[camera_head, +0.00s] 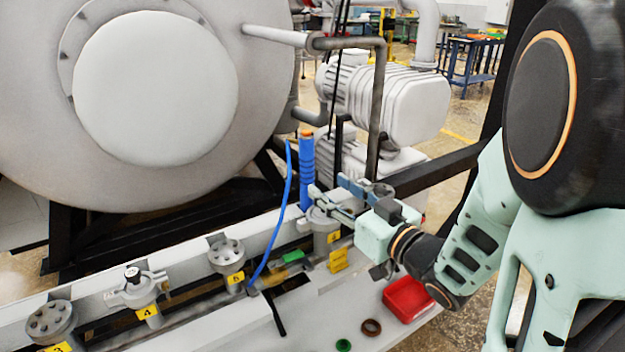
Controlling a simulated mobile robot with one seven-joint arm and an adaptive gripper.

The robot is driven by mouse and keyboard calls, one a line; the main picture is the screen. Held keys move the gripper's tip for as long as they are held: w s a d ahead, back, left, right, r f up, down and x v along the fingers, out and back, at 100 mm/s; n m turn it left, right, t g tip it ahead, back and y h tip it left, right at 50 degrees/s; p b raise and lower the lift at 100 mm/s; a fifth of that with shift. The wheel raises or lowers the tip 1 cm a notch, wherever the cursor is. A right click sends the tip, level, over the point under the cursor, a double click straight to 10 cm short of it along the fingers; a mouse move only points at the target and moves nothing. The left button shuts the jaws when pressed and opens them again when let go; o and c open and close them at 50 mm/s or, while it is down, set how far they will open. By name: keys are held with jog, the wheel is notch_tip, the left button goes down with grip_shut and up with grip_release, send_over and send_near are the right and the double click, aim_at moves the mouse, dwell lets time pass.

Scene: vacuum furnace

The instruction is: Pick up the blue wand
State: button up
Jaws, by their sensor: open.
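The blue wand (307,170) stands upright near the middle of the view, with a ribbed blue body and an orange tip. Its lower end stands beside a grey round fitting on the white frame. A thin blue cable (284,210) curves down just to its left. My gripper (328,188) is open and comes in from the right, its fingers pointing left toward the wand. The fingertips are close to the wand's right side; I cannot tell whether they touch it. Nothing shows held between the fingers.
The large grey furnace vessel (155,90) fills the left. Numbered valve fittings (135,287) line the white frame in front. Pipes and a pump (400,105) stand behind the wand.

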aim_at(311, 172)
jog(key=p+x, duration=0.1)
jog(key=x, duration=0.3)
jog(key=shift+w+a, duration=0.1)
jog(key=shift+w, duration=0.05)
jog(key=shift+d+p+x, duration=0.25)
jog(key=shift+p+x, duration=0.25)
jog(key=shift+x, duration=2.45)
jog(key=shift+w+f, duration=0.15)
jog(key=shift+c, duration=0.2)
grip_shut()
